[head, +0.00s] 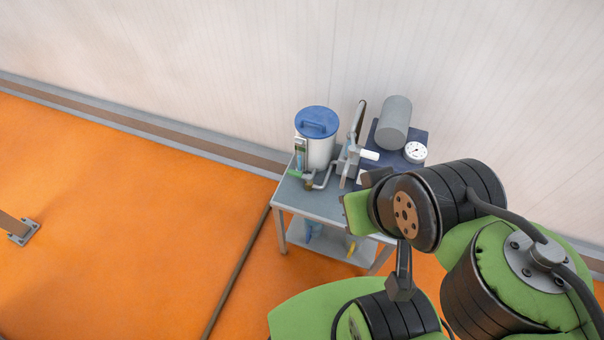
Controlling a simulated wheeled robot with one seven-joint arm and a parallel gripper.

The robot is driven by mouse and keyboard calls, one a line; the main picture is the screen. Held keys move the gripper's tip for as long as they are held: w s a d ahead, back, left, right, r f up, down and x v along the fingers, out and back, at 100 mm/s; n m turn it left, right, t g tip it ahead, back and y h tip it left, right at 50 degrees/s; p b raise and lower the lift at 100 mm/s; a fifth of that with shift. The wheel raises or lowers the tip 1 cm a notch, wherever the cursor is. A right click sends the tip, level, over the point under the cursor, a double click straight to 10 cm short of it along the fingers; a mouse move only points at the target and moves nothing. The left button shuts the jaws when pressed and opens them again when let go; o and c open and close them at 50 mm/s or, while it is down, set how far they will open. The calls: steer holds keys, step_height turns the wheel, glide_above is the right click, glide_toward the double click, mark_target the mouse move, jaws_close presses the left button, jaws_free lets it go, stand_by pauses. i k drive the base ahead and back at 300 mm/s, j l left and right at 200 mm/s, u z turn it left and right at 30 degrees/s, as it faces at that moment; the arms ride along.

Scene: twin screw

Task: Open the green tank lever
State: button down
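A white tank (321,153) with a blue lid (317,121) stands at the back left of a small grey table (312,204). A small green lever (294,174) shows low at the tank's left front, next to a clear gauge tube (300,152) and a pipe fitting (310,182). My arm, green and black, comes in from the lower right and covers the table's right front. Its end is near the table's right part, to the right of the green lever and apart from it. My gripper's fingers cannot be made out behind the arm links.
A grey cylinder (394,121) and a round white dial gauge (415,152) sit on a dark base (384,166) at the table's back right. An upright metal fitting (350,158) stands between tank and base. A pale wall is behind; orange floor at left is mostly clear.

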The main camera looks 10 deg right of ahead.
mark_target(308, 177)
steer(key=j+z, duration=0.15)
steer(key=j, duration=0.7)
steer(key=i+j+z, duration=0.1)
steer(key=j, duration=0.25)
steer(key=i+j, duration=0.3)
steer(key=i+j+z, duration=0.15)
steer(key=j, duration=0.2)
steer(key=i+j+z, duration=0.1)
steer(key=j, duration=0.25)
steer(key=i+j, duration=0.25)
steer(key=j, duration=0.15)
steer(key=i+j+z, duration=0.15)
steer(key=j, duration=0.2)
steer(key=i+j+z, duration=0.1)
steer(key=i, duration=0.3)
steer(key=i+j+z, duration=0.1)
steer(key=i, duration=0.3)
steer(key=i+j+z, duration=0.1)
steer(key=i, duration=0.3)
